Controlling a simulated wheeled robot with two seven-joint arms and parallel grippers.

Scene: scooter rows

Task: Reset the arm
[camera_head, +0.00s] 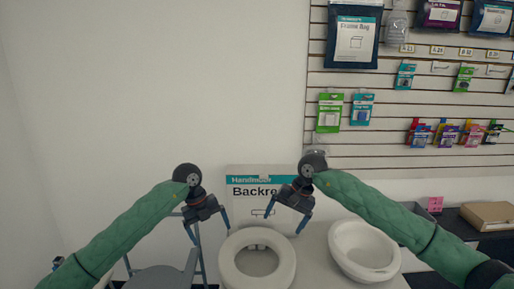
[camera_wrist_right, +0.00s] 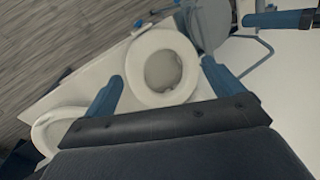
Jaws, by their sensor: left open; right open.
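My left arm, in a green sleeve, comes in from the left in the head view. Its gripper (camera_head: 207,226) is open and empty, pointing down beside a white ring-shaped seat. My right arm comes in from the right. Its gripper (camera_head: 287,222) is open and empty, hanging above the table between two white seats. In the right wrist view the two blue fingers of the right gripper (camera_wrist_right: 160,88) stand wide apart, with a white round seat beyond them and nothing held.
A white ring-shaped seat (camera_head: 228,270) and a white basin-like seat (camera_head: 393,268) rest on a white table (camera_head: 312,262). A boxed sign (camera_head: 243,182) stands behind. A grey chair (camera_head: 160,278) is at left. Slatwall with hanging packs (camera_head: 330,112) and a cardboard box (camera_head: 488,214) are at right.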

